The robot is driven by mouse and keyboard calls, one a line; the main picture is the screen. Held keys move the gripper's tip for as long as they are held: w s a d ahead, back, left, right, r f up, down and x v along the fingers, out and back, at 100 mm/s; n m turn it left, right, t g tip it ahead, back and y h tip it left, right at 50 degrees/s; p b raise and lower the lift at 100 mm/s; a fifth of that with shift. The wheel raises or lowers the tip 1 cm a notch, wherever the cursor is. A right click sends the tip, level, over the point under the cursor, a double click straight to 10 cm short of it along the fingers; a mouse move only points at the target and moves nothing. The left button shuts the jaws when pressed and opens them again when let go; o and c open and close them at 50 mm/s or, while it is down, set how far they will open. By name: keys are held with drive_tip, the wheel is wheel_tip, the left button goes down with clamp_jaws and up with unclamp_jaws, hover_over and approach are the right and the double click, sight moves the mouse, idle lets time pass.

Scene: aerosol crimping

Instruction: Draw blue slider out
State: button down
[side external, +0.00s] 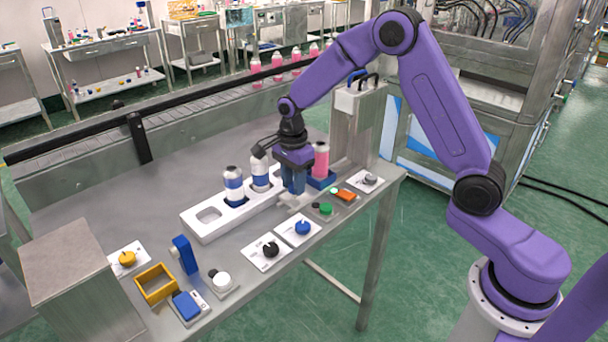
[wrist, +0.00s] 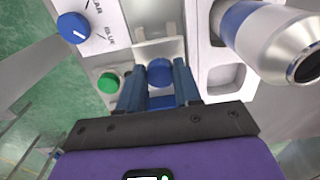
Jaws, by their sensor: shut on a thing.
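My gripper (wrist: 158,68), with blue fingers, points down at the row of fixtures on the steel table. In the wrist view its fingers are closed on the sides of a round blue knob, which I take for the blue slider (wrist: 160,73). The knob sits at a pale grey track (wrist: 160,48). In the side view my gripper (side external: 294,190) is low beside the white bottle rack, and its fingers hide the knob. A pale grey piece of the fixture (side external: 293,199) shows just under the fingertips.
A white rack (side external: 205,238) with two blue-banded silver bottles (side external: 234,183) stands close by. A pink bottle (side external: 320,160) in a blue holder is just behind my gripper. A blue dial (side external: 302,227), black dial (side external: 270,249) and green button (side external: 326,208) lie near the front edge.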

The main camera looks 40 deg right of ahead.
drive_tip(key=shift+a, duration=0.8)
drive_tip(key=c, duration=0.8)
unclamp_jaws()
drive_tip(key=shift+d+r, duration=0.1)
drive_tip(key=shift+r, duration=0.25)
wheel_tip(320, 180, up, 17)
drive_tip(key=shift+f, duration=0.1)
